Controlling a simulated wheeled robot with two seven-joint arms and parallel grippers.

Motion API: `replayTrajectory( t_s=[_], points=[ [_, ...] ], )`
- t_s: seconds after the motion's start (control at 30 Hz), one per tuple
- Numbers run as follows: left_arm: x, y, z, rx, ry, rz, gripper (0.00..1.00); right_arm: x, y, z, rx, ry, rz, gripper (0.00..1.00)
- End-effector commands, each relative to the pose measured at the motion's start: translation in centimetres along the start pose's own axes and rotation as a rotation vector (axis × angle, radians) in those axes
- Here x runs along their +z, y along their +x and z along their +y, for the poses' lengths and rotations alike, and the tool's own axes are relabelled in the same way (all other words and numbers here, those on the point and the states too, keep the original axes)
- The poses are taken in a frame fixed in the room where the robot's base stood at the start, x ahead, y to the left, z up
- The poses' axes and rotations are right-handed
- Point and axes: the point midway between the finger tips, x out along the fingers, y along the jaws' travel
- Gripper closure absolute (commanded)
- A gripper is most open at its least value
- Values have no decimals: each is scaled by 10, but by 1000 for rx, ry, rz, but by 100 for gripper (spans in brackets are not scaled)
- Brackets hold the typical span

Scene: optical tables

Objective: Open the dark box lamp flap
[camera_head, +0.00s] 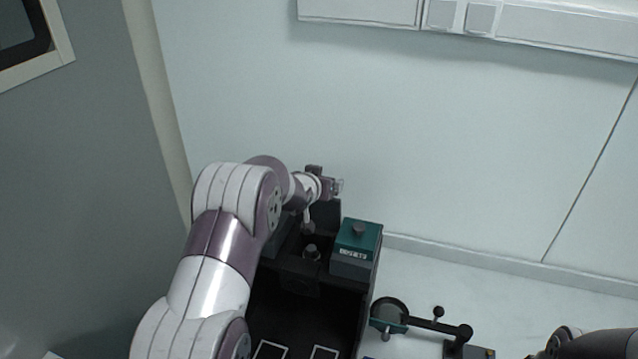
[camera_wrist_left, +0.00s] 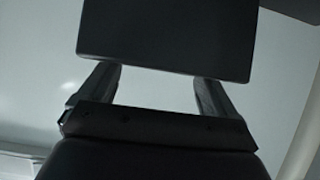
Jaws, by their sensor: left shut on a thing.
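The dark box (camera_head: 340,300) stands below the wall, with a black body and an open well at its back. A dark upright panel (camera_head: 326,214), apparently the lamp flap, rises at the box's back edge. My left gripper (camera_head: 335,187) is at the top of this panel. In the left wrist view, its two fingers (camera_wrist_left: 160,88) reach up to a flat dark plate (camera_wrist_left: 166,38), and it is shut on it. The contact itself is partly hidden. My right gripper is out of view; only part of the right arm shows at bottom right.
A teal-topped block (camera_head: 357,240) with a knob sits at the box's back right. A dark knob (camera_head: 311,252) stands in the well. A jointed arm with a round lens-like head (camera_head: 389,312) is right of the box. The wall is close behind.

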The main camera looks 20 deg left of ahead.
Motion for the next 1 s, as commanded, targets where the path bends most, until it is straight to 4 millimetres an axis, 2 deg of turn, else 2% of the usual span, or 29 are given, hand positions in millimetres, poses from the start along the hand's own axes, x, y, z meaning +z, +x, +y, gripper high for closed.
replayTrajectory(
  t_s=[0.57, 0.6, 0.87, 1.0],
  points=[
    [-2, 1, 1, 2, 3, 5, 64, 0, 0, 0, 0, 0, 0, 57],
    [-2, 1, 1, 3, 2, 5, 0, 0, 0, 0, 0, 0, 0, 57],
    [0, 0, 0, 1, 1, 2, 0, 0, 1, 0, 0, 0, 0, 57],
    [1, -14, 0, 0, 1, 3, 0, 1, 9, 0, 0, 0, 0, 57]
  ],
)
